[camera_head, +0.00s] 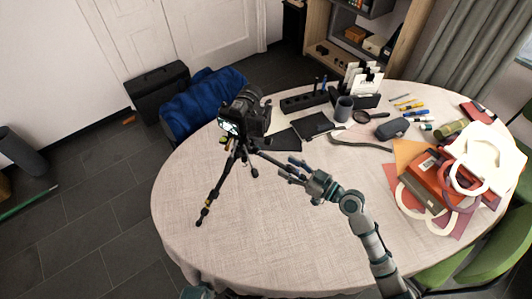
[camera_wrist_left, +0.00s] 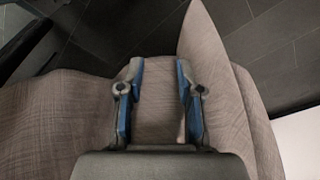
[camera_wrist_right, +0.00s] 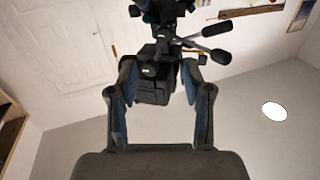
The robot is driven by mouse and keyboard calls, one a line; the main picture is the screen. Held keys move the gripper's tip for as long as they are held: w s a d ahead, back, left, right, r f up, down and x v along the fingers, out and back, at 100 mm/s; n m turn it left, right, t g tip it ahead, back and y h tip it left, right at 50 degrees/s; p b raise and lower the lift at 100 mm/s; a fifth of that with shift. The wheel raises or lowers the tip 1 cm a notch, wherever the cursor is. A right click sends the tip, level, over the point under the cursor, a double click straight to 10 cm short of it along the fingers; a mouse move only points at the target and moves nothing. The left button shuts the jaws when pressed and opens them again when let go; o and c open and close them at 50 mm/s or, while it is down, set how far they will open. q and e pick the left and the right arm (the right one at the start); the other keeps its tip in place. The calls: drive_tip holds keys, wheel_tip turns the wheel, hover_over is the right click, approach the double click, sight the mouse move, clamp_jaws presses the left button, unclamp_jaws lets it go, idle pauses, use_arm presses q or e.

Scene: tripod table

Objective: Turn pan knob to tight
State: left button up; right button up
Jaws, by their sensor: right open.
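A black camera (camera_head: 246,115) sits on a black tripod (camera_head: 212,200), which stands on the table (camera_head: 270,240). My right gripper (camera_head: 290,172) is open and empty, just right of the tripod and below the camera. In the right wrist view, which looks upside down, the tripod head (camera_wrist_right: 163,45) lies beyond my right gripper (camera_wrist_right: 155,75), apart from the fingers. Two dark handles (camera_wrist_right: 217,30) stick out from the head; I cannot tell which part is the pan knob. In the left wrist view, my left gripper (camera_wrist_left: 158,80) is open and empty over the tablecloth.
A red bag (camera_head: 432,172) and a white bag (camera_head: 490,160) fill the table's right side. The front of the table is clear. A chair with blue cloth (camera_head: 205,97) stands behind.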

sight(258, 152)
drive_tip(key=x, duration=1)
drive_tip(key=shift+s+a+p, duration=0.2)
drive_tip(key=shift+s+p, duration=0.1)
drive_tip(key=shift+p, duration=0.1)
use_arm(q)
drive_tip(key=shift+s+f, duration=0.2)
drive_tip(key=shift+f, duration=1.45)
use_arm(e)
drive_tip(key=shift+w+d, duration=0.1)
drive_tip(key=shift+d, duration=0.25)
use_arm(q)
drive_tip(key=shift+a, duration=0.4)
use_arm(e)
drive_tip(key=shift+a+r, duration=0.1)
drive_tip(key=shift+a, duration=0.35)
clamp_jaws()
